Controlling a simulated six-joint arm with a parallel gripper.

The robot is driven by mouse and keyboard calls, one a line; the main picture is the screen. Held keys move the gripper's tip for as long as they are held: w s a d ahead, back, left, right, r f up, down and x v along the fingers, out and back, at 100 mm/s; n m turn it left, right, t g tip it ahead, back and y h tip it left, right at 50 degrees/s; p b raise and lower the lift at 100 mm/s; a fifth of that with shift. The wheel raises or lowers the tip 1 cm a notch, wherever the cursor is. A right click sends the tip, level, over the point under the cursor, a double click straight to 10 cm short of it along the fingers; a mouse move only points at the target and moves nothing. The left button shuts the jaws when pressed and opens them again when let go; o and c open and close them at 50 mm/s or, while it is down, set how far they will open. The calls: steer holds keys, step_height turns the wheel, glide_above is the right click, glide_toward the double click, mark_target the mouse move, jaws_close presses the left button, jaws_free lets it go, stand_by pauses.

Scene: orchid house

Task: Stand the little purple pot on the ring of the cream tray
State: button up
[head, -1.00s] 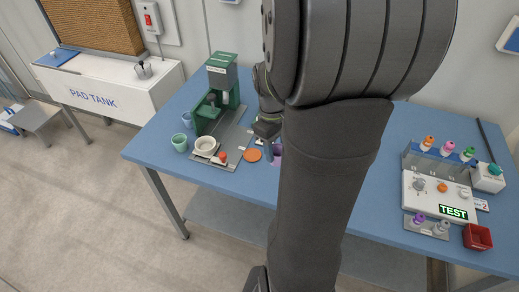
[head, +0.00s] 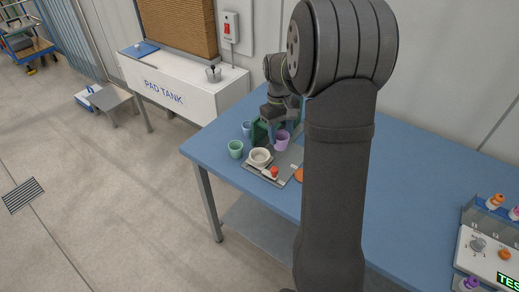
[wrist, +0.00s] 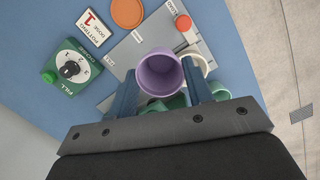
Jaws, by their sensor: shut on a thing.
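The little purple pot (head: 282,141) is between the fingers of my gripper (wrist: 162,86). In the wrist view the pot (wrist: 160,74) is seen from above, mouth open towards the camera, with a finger on either side. A cream round dish (head: 260,156) with a raised rim rests on a grey plate, left of and nearer than the pot in the head view. In the wrist view the dish (wrist: 203,62) is partly hidden behind the pot and right finger. The pot appears held above the grey plate; its base and exact height cannot be told.
The grey plate (head: 288,172) also bears a red knob (head: 274,171). A green machine (head: 261,131) stands behind. Green (head: 236,149) and blue (head: 247,128) cups stand left. An orange disc (wrist: 127,12), a dose card (wrist: 92,30) and a green dial box (wrist: 70,68) are near.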

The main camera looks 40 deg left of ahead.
steer(key=shift+s+a+f, duration=0.3)
steer(key=shift+a+f, duration=0.85)
steer(key=shift+f, duration=0.25)
steer(key=shift+s+a+f, duration=0.25)
steer(key=shift+a+f, duration=0.9)
steer(key=shift+f, duration=0.2)
steer(key=shift+s+a+f, duration=0.3)
steer(key=shift+a+f, duration=0.85)
steer(key=shift+f, duration=0.25)
steer(key=shift+f, duration=0.1)
steer(key=shift+f, duration=0.1)
steer(key=o, duration=0.9)
steer(key=shift+o, duration=0.2)
step_height(320, 180, up, 12)
steer(key=a, duration=0.1)
steer(key=shift+w+a, duration=0.3)
steer(key=shift+a, duration=0.05)
